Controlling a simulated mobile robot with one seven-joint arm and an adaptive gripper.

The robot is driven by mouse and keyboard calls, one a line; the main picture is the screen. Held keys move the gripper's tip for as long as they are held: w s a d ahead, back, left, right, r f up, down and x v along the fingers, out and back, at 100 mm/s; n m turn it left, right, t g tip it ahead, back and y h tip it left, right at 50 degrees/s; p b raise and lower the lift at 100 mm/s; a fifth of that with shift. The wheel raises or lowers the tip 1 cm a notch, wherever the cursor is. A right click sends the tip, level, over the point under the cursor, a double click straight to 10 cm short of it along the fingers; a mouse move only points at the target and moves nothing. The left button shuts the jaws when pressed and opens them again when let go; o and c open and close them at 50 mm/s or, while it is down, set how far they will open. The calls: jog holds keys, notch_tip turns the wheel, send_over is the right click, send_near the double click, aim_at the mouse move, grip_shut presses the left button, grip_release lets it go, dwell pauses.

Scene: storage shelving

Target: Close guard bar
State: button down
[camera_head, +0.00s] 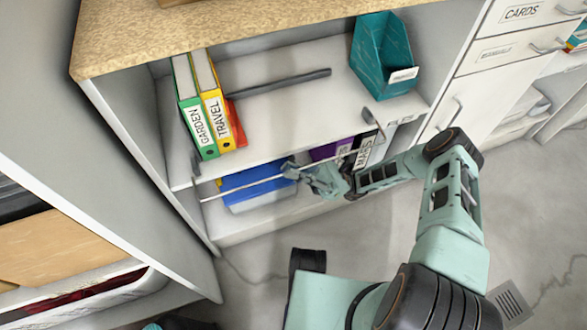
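A thin pale bar (245,187), which looks like the guard bar, runs across the front of the lower shelf bay, rising to the right. My gripper (297,172) is at the middle of this bar, in front of the lower bay, and hides part of it. At this size I cannot tell whether its fingers touch the bar or are open or shut. A dark grey bar (280,83) also lies across the upper bay, right of the binders; I cannot tell if it belongs to the guard.
Upper bay: green garden binder (193,110), yellow travel binder (213,105), red binder (237,125) and teal holder (383,55). Lower bay: blue bin (258,194), purple binder (330,150) and a white-labelled binder (363,153). Drawers (510,52) stand right. Floor (400,235) below is open.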

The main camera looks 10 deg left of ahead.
jog(key=shift+r, duration=0.1)
jog(key=shift+s+r+m+t+y+p, duration=0.1)
jog(key=shift+r+m+t+y+p, duration=0.2)
jog(key=shift+m+t, duration=0.5)
jog(key=shift+w+r+m+t+y+p, duration=0.15)
jog(key=shift+m+t+y+p, duration=0.25)
jog(key=shift+m+t, duration=0.45)
jog(key=shift+s+r+m+t+y+p, duration=0.15)
jog(key=shift+r+m+t+y+p, duration=0.2)
jog(key=shift+m+t, duration=0.45)
jog(key=m+t+p, duration=0.1)
jog(key=m, duration=0.1)
jog(key=r+m+t, duration=0.1)
jog(key=m+t, duration=0.1)
jog(key=m+t+p, duration=0.1)
jog(key=m+t, duration=0.1)
jog(key=shift+r+p, duration=0.25)
jog(key=shift+p, duration=0.05)
jog(key=shift+w+a+r+m+t+h+p, duration=0.65)
jog(key=shift+w+m+t+h+p, duration=0.7)
jog(key=shift+m+p, duration=1.45)
jog(key=shift+w+a+r+m+t+h+p, duration=0.4)
jog(key=shift+r+m+t+h+p, duration=0.45)
jog(key=shift+m+h+p, duration=1.45)
jog(key=shift+w+a+r+m+t+h+p, duration=0.55)
jog(key=shift+w+m+t+h+p, duration=0.65)
jog(key=shift+m+p, duration=2.1)
jog(key=shift+s, duration=0.25)
